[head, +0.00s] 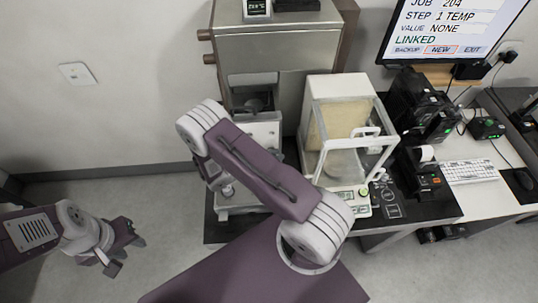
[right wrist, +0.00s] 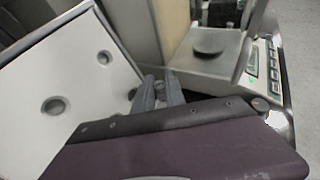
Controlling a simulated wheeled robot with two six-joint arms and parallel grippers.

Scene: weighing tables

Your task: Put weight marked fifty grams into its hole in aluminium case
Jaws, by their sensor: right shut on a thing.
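My right gripper (right wrist: 160,92) is shut on a small grey piece, likely the weight, at the lower middle of the right wrist view. The piece is mostly hidden between the fingers, and no marking can be read. A pale panel with round holes (right wrist: 75,75), apparently the aluminium case's insert, lies left of the fingers; at least one hole looks dark grey inside. In the head view my right arm covers the right gripper and most of the case (head: 236,207). My left gripper (head: 122,254) is open and empty over the floor at the left.
A glass-sided balance (head: 345,165) stands right of my right arm; its round pan (right wrist: 208,46) shows in the right wrist view. A metal cabinet (head: 275,48) stands behind. A monitor (head: 450,28), black devices and a keyboard (head: 470,171) are at the right.

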